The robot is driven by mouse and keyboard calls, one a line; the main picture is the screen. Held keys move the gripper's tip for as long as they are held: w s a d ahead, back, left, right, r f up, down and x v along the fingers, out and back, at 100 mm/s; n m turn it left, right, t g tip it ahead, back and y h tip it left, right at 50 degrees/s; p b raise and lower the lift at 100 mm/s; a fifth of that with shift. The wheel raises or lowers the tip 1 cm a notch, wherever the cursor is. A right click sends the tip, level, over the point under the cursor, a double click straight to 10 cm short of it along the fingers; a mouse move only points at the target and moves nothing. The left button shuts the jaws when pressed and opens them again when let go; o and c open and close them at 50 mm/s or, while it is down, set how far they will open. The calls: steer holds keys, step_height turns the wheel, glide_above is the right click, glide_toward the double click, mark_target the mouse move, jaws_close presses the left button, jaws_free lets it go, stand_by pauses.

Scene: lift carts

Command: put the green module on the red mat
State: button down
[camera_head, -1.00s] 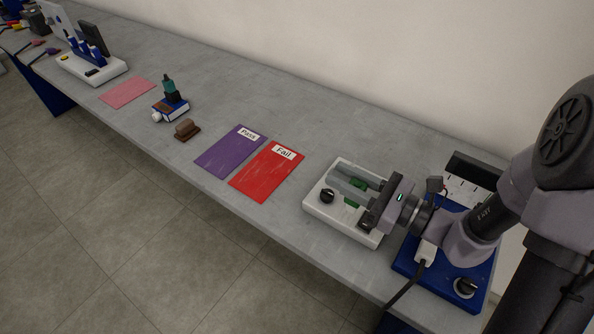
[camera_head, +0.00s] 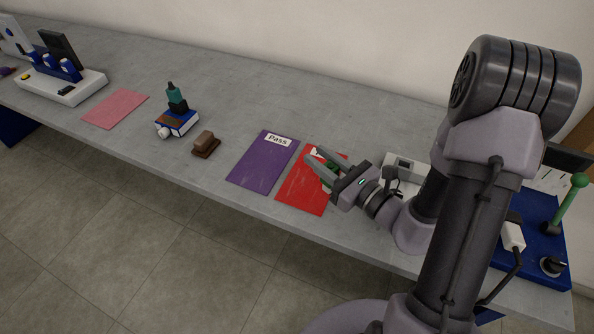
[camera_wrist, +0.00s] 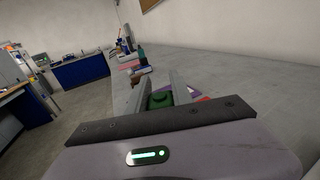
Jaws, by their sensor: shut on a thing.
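The green module (camera_wrist: 161,99) is between the fingers of my gripper (camera_wrist: 162,88) in the wrist view. In the head view only a small green part of it (camera_head: 328,183) shows beside the fingers. My gripper (camera_head: 318,166) is shut on it, over the red mat (camera_head: 301,195). The mat lies flat near the table's front edge, its right part and most of its label hidden by my gripper and arm. I cannot tell whether the module touches the mat.
A purple mat (camera_head: 261,165) labelled "Pass" lies left of the red mat. Further left are a brown block (camera_head: 206,143), a blue-and-white box (camera_head: 177,123) with a teal bottle (camera_head: 177,99), and a pink mat (camera_head: 115,109). A white device (camera_head: 405,165) stands behind my arm.

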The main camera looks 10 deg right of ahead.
steer(key=shift+w+a+f+b, duration=0.35)
steer(key=shift+w+f, duration=0.3)
steer(key=shift+w, duration=0.45)
steer(key=shift+w+a+f+b, duration=0.15)
steer(key=shift+w+a+f, duration=0.45)
steer(key=shift+w, duration=0.5)
steer(key=shift+w+a+f+b, duration=0.3)
steer(key=shift+w+f, duration=0.4)
steer(key=shift+w, duration=0.4)
steer(key=shift+f, duration=0.25)
steer(key=c, duration=1.1)
jaws_free()
steer(key=shift+r, duration=0.1)
